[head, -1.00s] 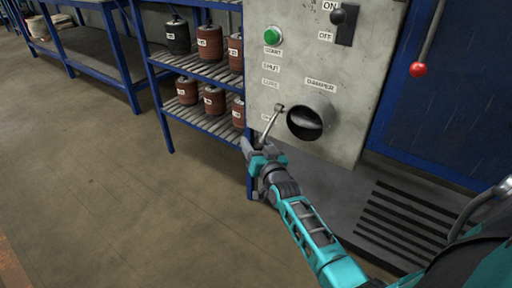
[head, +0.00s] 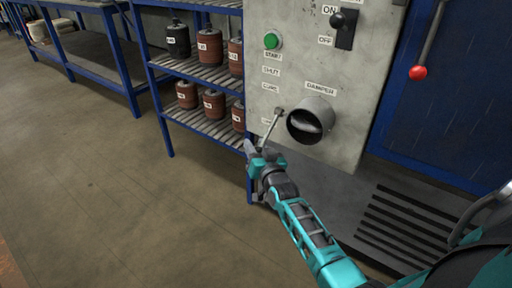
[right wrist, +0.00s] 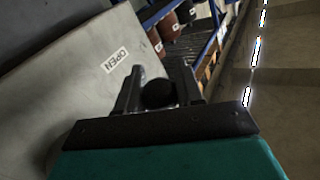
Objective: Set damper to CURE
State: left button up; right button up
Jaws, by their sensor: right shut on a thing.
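The damper lever (head: 271,125) is a thin metal rod on the grey panel, left of the round damper duct (head: 310,122). It slants down and left from its pivot. My right gripper (head: 254,150) is at its lower end, shut on its dark round knob (right wrist: 158,94), which shows between the fingers in the right wrist view. The SHUT label (head: 271,71) and CURE label (head: 270,87) are above the lever's pivot. The OPEN label (right wrist: 116,60) is beside the gripper in the wrist view and partly hidden in the head view. My left gripper is out of view.
A green button (head: 273,41) and an ON/OFF switch (head: 345,30) are higher on the panel. A blue shelf rack (head: 205,125) with several canisters stands close left of the gripper. A red-knobbed lever (head: 418,72) is at right. The floor at left is clear.

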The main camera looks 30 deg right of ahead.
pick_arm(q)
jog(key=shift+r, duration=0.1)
pick_arm(e)
grip_shut()
pick_arm(q)
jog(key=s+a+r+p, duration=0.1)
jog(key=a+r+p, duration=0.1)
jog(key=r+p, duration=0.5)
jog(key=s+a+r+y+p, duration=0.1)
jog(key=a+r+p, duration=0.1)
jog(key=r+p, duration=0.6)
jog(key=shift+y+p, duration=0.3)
jog(key=shift+p, duration=3.2)
pick_arm(e)
notch_tip(320, 180, up, 12)
jog(key=a+m+g+y, duration=0.2)
jog(key=m+g+y, duration=0.1)
jog(key=m, duration=0.3)
jog(key=shift+s+f+g, duration=0.15)
jog(key=shift+s+g, duration=0.05)
jog(key=shift+g, duration=0.5)
jog(key=shift+d, duration=0.1)
jog(key=o, duration=0.9)
grip_release()
jog(key=shift+s, duration=0.1)
jog(key=shift+o, duration=1)
jog(key=shift+f, duration=0.2)
